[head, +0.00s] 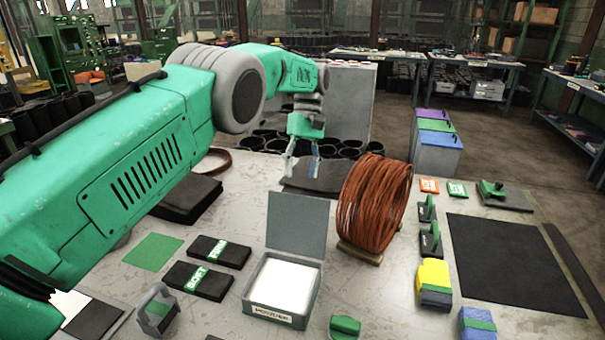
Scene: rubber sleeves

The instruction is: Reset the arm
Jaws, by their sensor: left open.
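My left arm, green with grey joints, comes in from the left and reaches across the table. My left gripper (302,165) hangs at its end, pointing down, with two thin fingers apart. It looks empty. It is above or in front of a dark folded sheet (322,178) near the table's far edge; I cannot tell whether it touches the sheet. It is left of a coil of copper-brown wire (375,205). My right gripper is not in view.
An open grey box (305,225) with white content stands front centre. Two black labelled sleeves (198,281) and a green square (153,251) lie left. A black mat (513,262), yellow-blue block (434,277) and green-handled tools lie right. Black cylinders (375,147) stand beyond the table.

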